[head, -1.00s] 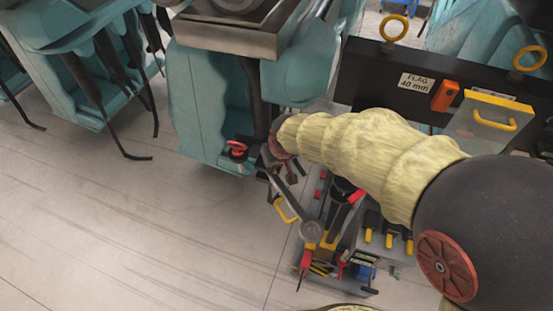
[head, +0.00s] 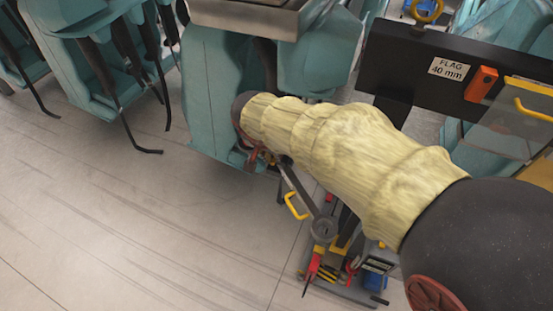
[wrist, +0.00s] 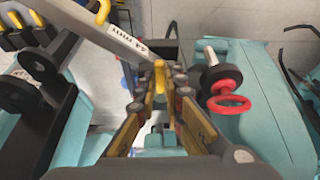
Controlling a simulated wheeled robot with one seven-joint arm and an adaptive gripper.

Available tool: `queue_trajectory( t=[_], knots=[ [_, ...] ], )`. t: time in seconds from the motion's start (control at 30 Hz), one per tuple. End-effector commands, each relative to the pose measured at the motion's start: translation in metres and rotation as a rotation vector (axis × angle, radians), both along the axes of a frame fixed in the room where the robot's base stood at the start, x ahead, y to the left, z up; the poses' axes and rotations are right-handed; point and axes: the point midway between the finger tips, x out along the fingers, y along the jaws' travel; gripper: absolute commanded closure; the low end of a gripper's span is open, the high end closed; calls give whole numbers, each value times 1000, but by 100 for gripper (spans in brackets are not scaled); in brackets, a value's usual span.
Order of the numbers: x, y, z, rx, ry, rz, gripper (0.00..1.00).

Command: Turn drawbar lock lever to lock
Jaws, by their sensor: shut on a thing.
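My gripper (wrist: 160,88) is in the middle of the wrist view, its fingers closed on a small yellow piece (wrist: 160,72). This piece may be the end of the drawbar lock lever; I cannot tell for sure. A red ring-shaped handle (wrist: 229,104) with a black disc stands just right of the fingers, apart from them.
A pale bar with a size label (wrist: 92,28) crosses the upper left of the wrist view. A yellow loop handle (head: 296,206) and a tool tray (head: 345,294) lie below my arm. A black flag board (head: 415,62) stands at the right. The floor at left is clear.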

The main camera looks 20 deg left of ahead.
Motion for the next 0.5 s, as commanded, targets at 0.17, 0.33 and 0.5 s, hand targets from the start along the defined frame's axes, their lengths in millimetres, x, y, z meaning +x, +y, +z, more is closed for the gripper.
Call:
queue_trajectory(
  t=[0.17, 0.33, 0.5],
  knots=[
    [0, 3, -1, 2, 1, -36, 100],
    [0, 3, 0, 1, 2, -47, 100],
    [0, 3, 0, 2, 2, -48, 100]
  ],
)
